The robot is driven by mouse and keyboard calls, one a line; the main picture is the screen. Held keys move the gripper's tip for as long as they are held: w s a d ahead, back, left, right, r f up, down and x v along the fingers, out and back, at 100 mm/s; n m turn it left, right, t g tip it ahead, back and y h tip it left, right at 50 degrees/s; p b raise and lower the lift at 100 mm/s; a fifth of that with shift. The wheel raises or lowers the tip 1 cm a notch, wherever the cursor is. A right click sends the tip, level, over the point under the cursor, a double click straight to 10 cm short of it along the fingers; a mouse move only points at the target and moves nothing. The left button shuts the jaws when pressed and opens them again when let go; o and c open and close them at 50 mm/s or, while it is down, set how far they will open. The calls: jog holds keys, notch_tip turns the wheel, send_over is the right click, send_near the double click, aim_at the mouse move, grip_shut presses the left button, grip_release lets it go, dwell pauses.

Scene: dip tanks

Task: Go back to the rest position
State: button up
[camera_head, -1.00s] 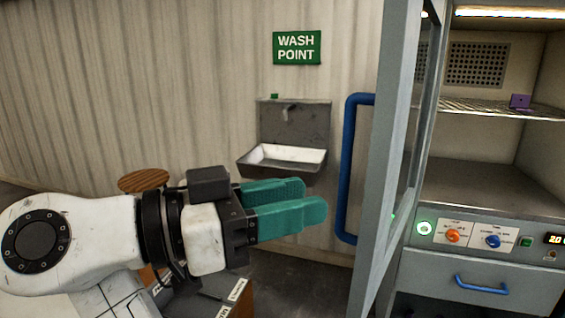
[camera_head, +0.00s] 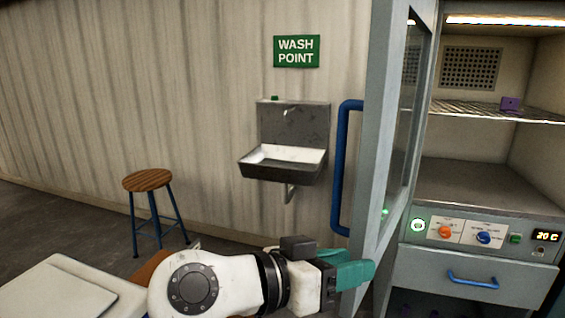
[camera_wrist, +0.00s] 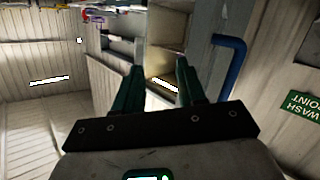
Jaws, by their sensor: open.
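My gripper (camera_head: 356,270) has teal fingers and is at the bottom of the head view, in front of the lower part of the open cabinet door (camera_head: 385,165). In the head view its fingers overlap one another. In the wrist view my gripper (camera_wrist: 160,88) shows its two fingers apart with nothing between them. I cannot tell how far the fingers are from the door.
The cabinet stands open at the right, with a wire shelf (camera_head: 480,108), a small purple block (camera_head: 510,103) and a drawer (camera_head: 480,275). The blue door handle (camera_head: 342,165) sticks out leftward. A wash basin (camera_head: 283,165) hangs on the wall. A stool (camera_head: 148,182) stands left.

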jog(key=s+d+f+n+g+y+p, duration=0.2)
jog(key=s+d+f+n+y, duration=0.15)
jog(key=d+f, duration=0.6)
jog(key=s+d+f+n+g+y+p, duration=0.1)
jog(key=s+d+f+n+y+p, duration=0.2)
jog(key=d+f, duration=0.7)
jog(key=s+f+g+y, duration=0.1)
jog(key=s+f+y, duration=0.1)
jog(key=s+f, duration=0.2)
jog(key=s+f+n+g+y+p, duration=0.1)
jog(key=s+f, duration=0.3)
jog(key=s, duration=0.6)
jog(key=s+f+n+g+y+p, duration=0.1)
jog(key=s+f+y, duration=0.3)
jog(key=s, duration=0.3)
jog(key=shift+s+a+f, duration=0.3)
jog(key=shift+a+f, duration=0.05)
